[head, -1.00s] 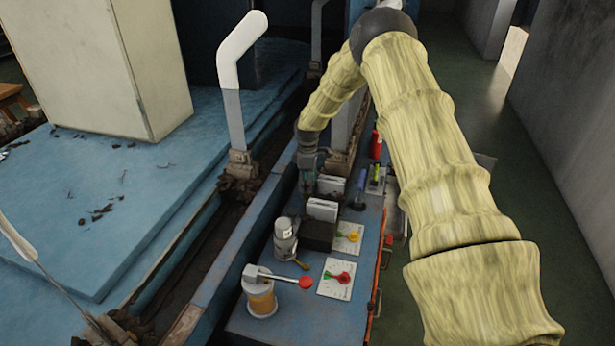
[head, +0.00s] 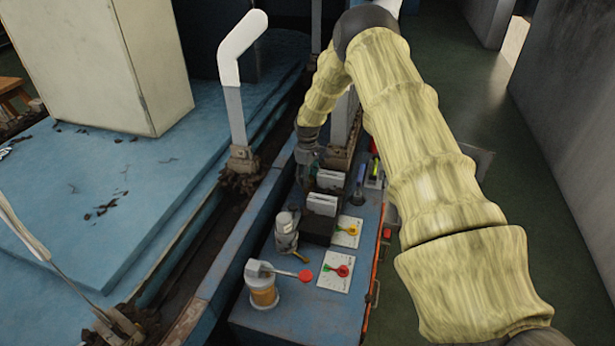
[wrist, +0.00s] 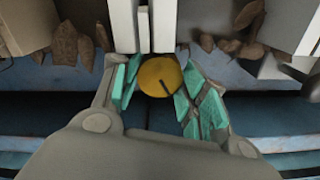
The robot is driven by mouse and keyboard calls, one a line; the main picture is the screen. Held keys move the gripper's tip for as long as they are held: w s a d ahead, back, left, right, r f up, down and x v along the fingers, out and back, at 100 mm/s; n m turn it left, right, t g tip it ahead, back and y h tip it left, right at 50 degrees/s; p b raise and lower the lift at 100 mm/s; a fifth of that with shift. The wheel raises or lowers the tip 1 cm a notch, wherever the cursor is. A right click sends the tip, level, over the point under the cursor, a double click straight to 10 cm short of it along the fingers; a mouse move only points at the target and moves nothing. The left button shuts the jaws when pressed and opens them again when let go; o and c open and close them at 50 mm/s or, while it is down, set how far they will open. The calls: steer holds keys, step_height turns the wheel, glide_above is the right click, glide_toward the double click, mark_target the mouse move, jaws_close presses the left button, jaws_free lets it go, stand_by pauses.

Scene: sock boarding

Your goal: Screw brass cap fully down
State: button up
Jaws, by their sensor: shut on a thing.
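The brass cap (wrist: 158,77) is a round yellow disc with a dark line on its face, in the middle of the wrist view. My gripper (wrist: 157,88) is shut on it, with teal finger pads on its left and right sides. How far down the cap sits cannot be told. In the head view my gripper (head: 307,180) is small, at the far end of the blue bench (head: 262,328). The cap cannot be made out there.
White blocks on a dark base (head: 321,204) stand near my gripper. Closer are a grey device (head: 286,225), a lever with a red knob (head: 305,276) on an amber jar (head: 263,292), and dial plates (head: 335,271). In the wrist view pale upright bars (wrist: 143,25) stand beyond the cap.

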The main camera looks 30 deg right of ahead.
steer(key=shift+w+r, duration=0.1)
steer(key=o, duration=1)
step_height(320, 180, up, 12)
steer(key=shift+f, duration=0.1)
